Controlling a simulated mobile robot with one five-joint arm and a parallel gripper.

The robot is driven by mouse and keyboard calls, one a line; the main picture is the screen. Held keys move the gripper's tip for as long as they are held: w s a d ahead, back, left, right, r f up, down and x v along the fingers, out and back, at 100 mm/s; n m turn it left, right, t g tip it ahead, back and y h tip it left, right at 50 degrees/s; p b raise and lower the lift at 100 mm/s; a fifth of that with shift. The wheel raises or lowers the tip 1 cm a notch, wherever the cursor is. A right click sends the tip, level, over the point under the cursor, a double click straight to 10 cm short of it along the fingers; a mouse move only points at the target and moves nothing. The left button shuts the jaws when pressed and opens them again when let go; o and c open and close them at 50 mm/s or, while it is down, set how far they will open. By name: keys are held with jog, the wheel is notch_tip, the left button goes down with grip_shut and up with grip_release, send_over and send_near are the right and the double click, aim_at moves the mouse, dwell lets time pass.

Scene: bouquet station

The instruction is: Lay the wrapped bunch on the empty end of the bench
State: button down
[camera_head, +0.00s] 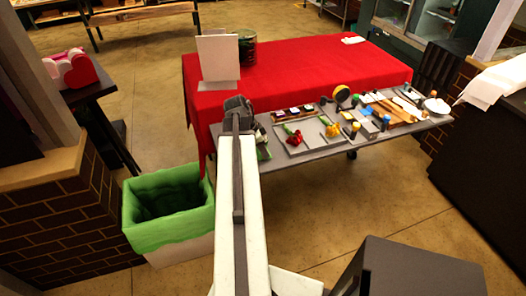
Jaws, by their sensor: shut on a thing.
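My arm reaches forward from the bottom centre, and my gripper (238,112) is seen from behind at the left front of the bench. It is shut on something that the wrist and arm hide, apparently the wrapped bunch. A small green and white patch (264,152) shows just right of the arm, and I cannot tell if it is part of the bunch.
A white upright card (219,58) and a dark glass container (247,50) stand on the back left of the cloth. Trays with red and yellow flowers (296,138) and tools fill the strip. A green-lined bin (165,208) stands front left. The cloth's middle is clear.

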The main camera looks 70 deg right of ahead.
jog(key=shift+f, duration=0.1)
dwell(0.3)
jog(key=c, duration=0.8)
grip_release()
notch_tip(320, 180, up, 7)
jog(key=p, duration=0.7)
